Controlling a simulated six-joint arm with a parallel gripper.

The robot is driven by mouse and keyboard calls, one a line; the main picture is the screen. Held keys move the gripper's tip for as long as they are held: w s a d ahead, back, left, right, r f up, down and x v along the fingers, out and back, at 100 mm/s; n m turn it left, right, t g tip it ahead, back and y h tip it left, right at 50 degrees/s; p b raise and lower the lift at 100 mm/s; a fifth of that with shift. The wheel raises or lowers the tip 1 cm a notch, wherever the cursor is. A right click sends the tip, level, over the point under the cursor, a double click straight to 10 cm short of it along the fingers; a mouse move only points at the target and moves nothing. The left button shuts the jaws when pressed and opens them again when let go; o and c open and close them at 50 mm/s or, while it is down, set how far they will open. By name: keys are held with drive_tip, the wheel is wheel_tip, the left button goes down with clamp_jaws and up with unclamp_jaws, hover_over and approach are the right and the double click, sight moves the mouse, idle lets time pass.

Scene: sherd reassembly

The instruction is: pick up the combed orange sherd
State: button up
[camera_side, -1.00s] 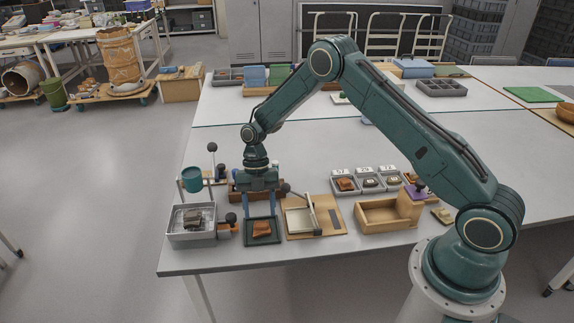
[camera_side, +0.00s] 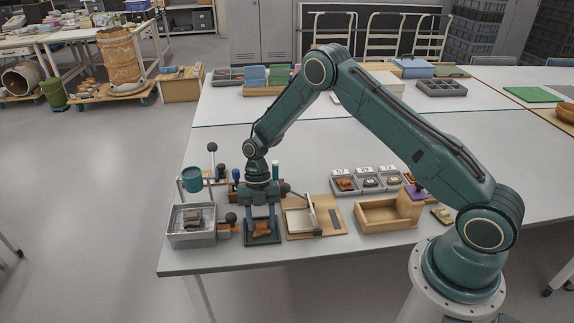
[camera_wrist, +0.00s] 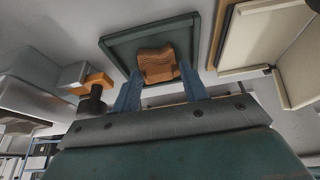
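The combed orange sherd (camera_side: 261,228) lies on a dark green square tray (camera_side: 250,240) near the table's front edge. In the wrist view the sherd (camera_wrist: 157,64) shows combed lines and rests on the tray (camera_wrist: 124,40). My gripper (camera_side: 261,222) points down over the tray, its two blue fingers at either side of the sherd in the side view. In the wrist view my gripper (camera_wrist: 160,88) has its fingers spread wide, with the sherd seen between and just beyond their tips. I see no contact between finger and sherd.
A grey metal tray (camera_side: 181,240) with dark pieces stands close on the left. A wooden board (camera_side: 328,232) with a white panel and a lever is close on the right. An open wooden box (camera_side: 372,227) is further right. Upright posts and handles stand behind my gripper.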

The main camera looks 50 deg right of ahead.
sight(261, 223)
drive_tip(key=shift+c, duration=1.2)
drive_tip(key=shift+r, duration=0.15)
wheel_tip(261, 223, up, 20)
drive_tip(key=s+d+f, duration=0.1)
drive_tip(key=f, duration=0.2)
drive_tip(key=s+d+f, duration=0.1)
drive_tip(key=d+f, duration=0.1)
drive_tip(key=f, duration=0.2)
drive_tip(key=s+d+f, duration=0.1)
drive_tip(key=d+f, duration=0.1)
drive_tip(key=f, duration=0.1)
drive_tip(key=shift+s+d+f, duration=0.2)
drive_tip(key=shift+s+d, duration=0.05)
drive_tip(key=shift+s, duration=0.1)
drive_tip(key=shift+s+d+f, duration=0.3)
drive_tip(key=shift+d+f, duration=0.05)
drive_tip(key=shift+f, duration=0.1)
drive_tip(key=shift+f, duration=0.2)
